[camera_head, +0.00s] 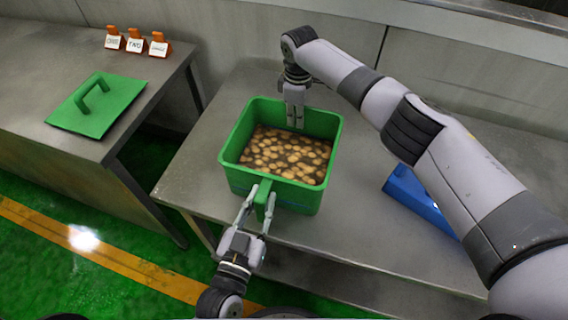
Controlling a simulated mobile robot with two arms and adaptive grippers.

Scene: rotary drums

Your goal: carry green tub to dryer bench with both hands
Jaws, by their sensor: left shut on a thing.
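The green tub (236,180) stands upright on a grey metal bench and holds many brown, potato-like lumps (285,155) in dark liquid or soil. My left gripper (258,200) is at the tub's near side, its fingers on either side of the green handle there, shut on it. My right gripper (295,115) points down at the tub's far rim, its two fingers near each other. Whether it grips that rim or a far handle cannot be made out.
A green lid with a handle (97,105) lies on the left bench (40,65), near several orange-and-white label stands (135,42). A blue object (415,195) lies on the tub's bench (345,235), partly behind my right arm. A gap separates the benches.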

